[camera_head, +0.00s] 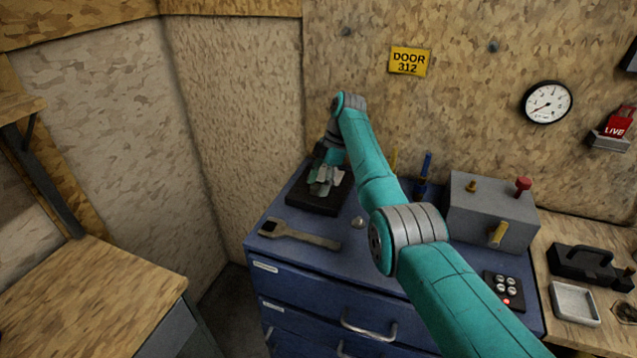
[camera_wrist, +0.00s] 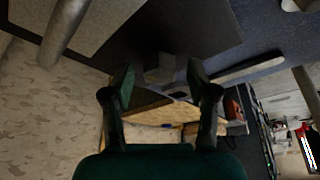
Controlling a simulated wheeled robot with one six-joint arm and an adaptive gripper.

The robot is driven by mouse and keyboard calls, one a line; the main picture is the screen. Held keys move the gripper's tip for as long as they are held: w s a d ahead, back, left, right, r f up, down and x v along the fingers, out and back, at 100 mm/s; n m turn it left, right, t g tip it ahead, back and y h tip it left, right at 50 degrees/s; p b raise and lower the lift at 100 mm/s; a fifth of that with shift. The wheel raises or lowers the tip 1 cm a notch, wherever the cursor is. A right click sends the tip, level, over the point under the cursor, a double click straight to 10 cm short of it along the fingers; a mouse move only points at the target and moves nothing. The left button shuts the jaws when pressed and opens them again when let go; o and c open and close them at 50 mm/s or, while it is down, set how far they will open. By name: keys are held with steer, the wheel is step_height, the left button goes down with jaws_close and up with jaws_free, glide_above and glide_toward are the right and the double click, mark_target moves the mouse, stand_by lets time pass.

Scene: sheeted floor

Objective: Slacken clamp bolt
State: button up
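My gripper (camera_wrist: 160,74) points down over the dark base plate (camera_head: 301,199) on the blue cabinet. In the wrist view its two fingers are apart, with a small grey block-like part (camera_wrist: 160,66) showing between the tips. No contact with either finger is clear. In the head view my gripper (camera_head: 326,176) covers most of what stands on the plate, and I cannot make out the clamp bolt itself. An open-ended wrench (camera_head: 298,235) lies on the cabinet top in front of the plate.
A small round knob (camera_head: 358,222) sits right of the wrench. Blue upright handles (camera_head: 424,174) and a grey box (camera_head: 489,214) with red and yellow knobs stand farther right. A button panel (camera_head: 504,290) is near the front. The wall is close behind the plate.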

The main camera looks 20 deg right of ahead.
steer(key=v, duration=1.2)
steer(key=shift+f, duration=0.1)
stand_by(0.4)
